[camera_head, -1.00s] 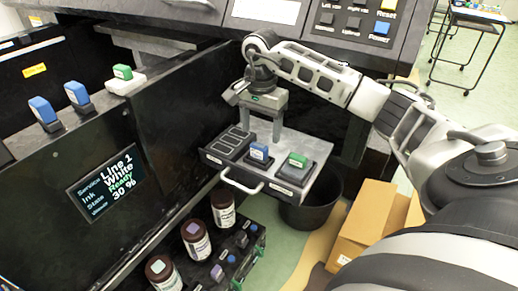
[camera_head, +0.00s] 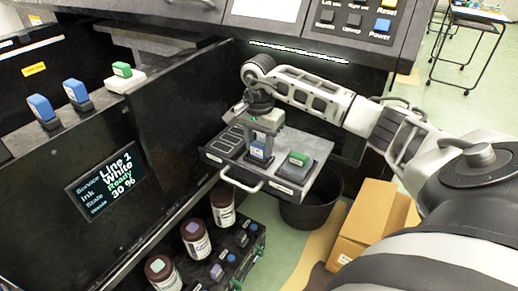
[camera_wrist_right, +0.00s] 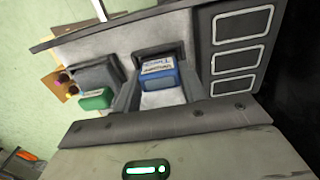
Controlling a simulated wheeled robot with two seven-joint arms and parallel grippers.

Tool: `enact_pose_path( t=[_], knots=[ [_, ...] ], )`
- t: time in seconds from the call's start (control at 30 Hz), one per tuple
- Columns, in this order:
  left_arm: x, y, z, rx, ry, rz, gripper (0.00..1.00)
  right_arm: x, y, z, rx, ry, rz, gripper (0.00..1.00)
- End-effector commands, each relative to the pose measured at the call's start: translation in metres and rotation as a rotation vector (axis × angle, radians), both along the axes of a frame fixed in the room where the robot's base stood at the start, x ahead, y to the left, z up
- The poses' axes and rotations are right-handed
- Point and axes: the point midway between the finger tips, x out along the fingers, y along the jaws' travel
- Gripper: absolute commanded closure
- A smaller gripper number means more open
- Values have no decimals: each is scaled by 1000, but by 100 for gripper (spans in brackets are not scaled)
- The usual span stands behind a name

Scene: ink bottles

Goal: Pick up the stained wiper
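A blue-topped block with a white label (camera_head: 258,153) stands in a dark holder in the pulled-out drawer, and it also shows in the right wrist view (camera_wrist_right: 158,80). A green-topped block (camera_head: 298,158) stands in a holder to its right and shows at the left of the wrist view (camera_wrist_right: 96,99). I cannot tell which is the stained wiper; no stain is clear. My right gripper (camera_head: 262,142) points down over the blue block. Its fingers (camera_wrist_right: 160,92) appear to stand apart on either side of the block, without visibly gripping it. My left gripper is not in view.
The drawer (camera_head: 240,180) has slots (camera_head: 226,141) at its left and a front handle. A black bin (camera_head: 312,210) is below it, with cardboard boxes (camera_head: 365,225) to the right. Brown bottles (camera_head: 196,238) stand lower left. The machine's console overhangs behind.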

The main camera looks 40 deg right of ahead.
Motion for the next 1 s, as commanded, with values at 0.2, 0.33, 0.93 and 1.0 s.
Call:
enact_pose_path(
  t=[0.2, 0.33, 0.93, 1.0],
  knots=[
    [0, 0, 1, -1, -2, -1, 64, 0, 0, 1, 0, -1, 0, 81],
    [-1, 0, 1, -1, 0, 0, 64, 0, 0, 4, -1, -1, 0, 81],
    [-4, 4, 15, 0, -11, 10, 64, -35, 50, 97, -2, -3, 8, 81],
    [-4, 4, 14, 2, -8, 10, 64, -44, 63, 103, -1, -2, 8, 81]
  ],
)
